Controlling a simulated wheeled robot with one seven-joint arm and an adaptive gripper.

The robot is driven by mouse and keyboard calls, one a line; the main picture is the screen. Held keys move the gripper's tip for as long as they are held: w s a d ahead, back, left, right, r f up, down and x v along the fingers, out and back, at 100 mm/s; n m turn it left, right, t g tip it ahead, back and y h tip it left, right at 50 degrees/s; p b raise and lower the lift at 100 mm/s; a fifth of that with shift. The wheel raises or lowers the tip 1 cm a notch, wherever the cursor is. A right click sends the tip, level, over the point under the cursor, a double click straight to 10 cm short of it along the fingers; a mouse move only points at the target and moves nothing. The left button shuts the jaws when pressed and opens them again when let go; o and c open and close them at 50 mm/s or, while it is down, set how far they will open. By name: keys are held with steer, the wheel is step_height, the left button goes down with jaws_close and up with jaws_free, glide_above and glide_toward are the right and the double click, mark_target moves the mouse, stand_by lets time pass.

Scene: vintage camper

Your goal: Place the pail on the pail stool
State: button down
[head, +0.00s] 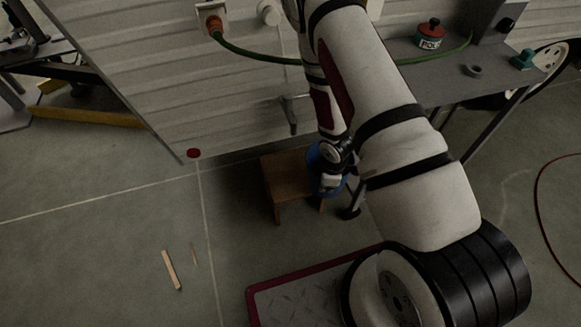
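The wooden stool (284,180) stands on the floor against the camper's side, near the picture's middle. A blue object, which looks like the pail (314,158), shows in small parts around my gripper, over the stool's right side. The wrist and arm hide most of it. My gripper (334,176) points down at the blue object and overlaps it. Its fingertips are not clear, so I cannot tell whether it is open or shut. I also cannot tell whether the pail touches the stool.
A green hose (250,54) hangs along the camper wall. A red-edged mat (300,300) lies in front. Wooden sticks (171,270) lie on open floor at left.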

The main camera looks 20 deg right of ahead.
steer(key=shift+w+a+f+b, duration=0.85)
steer(key=shift+w+a, duration=0.5)
steer(key=shift+w, duration=0.65)
steer(key=shift+w+a+f+b, duration=0.8)
steer(key=shift+w+a, duration=0.55)
steer(key=shift+w, duration=0.7)
steer(key=shift+w+a+f+b, duration=0.8)
steer(key=shift+w+a, duration=0.55)
steer(key=shift+w, duration=0.65)
steer(key=shift+f, duration=0.1)
steer(key=c, duration=1.8)
jaws_free()
step_height(320, 180, up, 12)
steer(key=s+p, duration=0.1)
steer(key=p, duration=0.3)
steer(key=shift+s+a, duration=0.15)
steer(key=shift+a, duration=0.1)
